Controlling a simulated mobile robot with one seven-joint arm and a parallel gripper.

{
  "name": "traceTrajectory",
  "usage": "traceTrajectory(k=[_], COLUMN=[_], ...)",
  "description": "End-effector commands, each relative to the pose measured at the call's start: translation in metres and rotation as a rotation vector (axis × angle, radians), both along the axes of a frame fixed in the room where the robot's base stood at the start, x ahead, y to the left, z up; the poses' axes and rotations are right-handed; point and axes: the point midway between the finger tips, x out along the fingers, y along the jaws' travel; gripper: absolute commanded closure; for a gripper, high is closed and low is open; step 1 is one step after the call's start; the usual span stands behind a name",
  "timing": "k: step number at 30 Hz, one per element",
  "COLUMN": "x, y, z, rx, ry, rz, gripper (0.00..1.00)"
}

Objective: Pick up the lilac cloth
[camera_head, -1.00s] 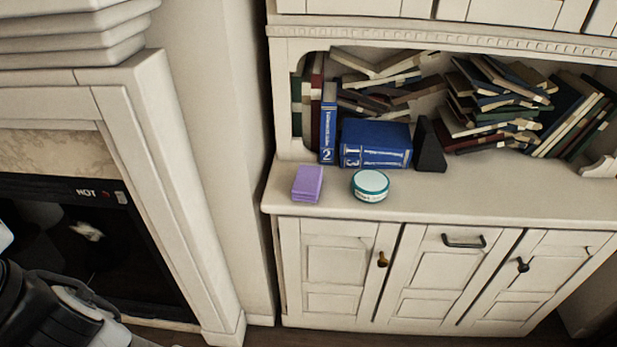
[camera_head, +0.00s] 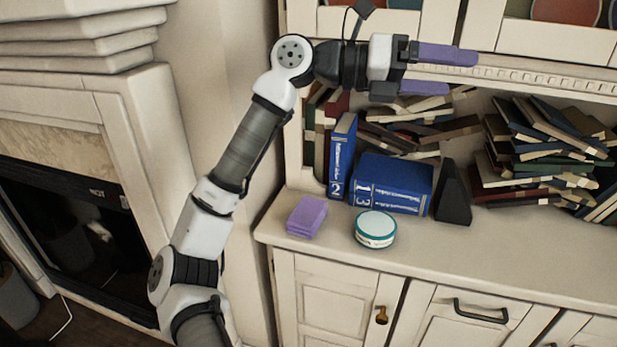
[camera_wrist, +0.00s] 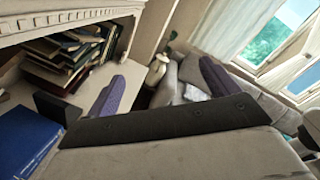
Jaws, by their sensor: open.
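The lilac cloth (camera_head: 307,216) is a small folded stack. It lies on the left end of the cabinet's counter (camera_head: 470,262) in the head view. My gripper (camera_head: 455,72) is raised in front of the upper shelf edge, above and to the right of the cloth. Its two purple fingers point right and stand apart, with nothing between them. In the wrist view the spread fingers of my gripper (camera_wrist: 165,85) also show. I do not make out the cloth in that view.
A round teal-and-white tin (camera_head: 375,229) stands just right of the cloth. Blue books (camera_head: 393,185) and a black wedge (camera_head: 453,195) stand behind. Piled books (camera_head: 545,145) fill the shelf. A fireplace (camera_head: 75,225) is at left. The counter's front is clear.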

Motion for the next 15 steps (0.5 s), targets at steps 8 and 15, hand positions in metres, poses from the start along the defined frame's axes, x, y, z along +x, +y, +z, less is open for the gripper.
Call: traceTrajectory(k=[8, 15], x=[0.128, 0.16], y=[0.051, 0.164], z=[-0.21, -0.245], rx=[1.023, 1.483], ry=[0.114, 0.239], rz=[0.285, 0.499], gripper=[0.13, 0.13])
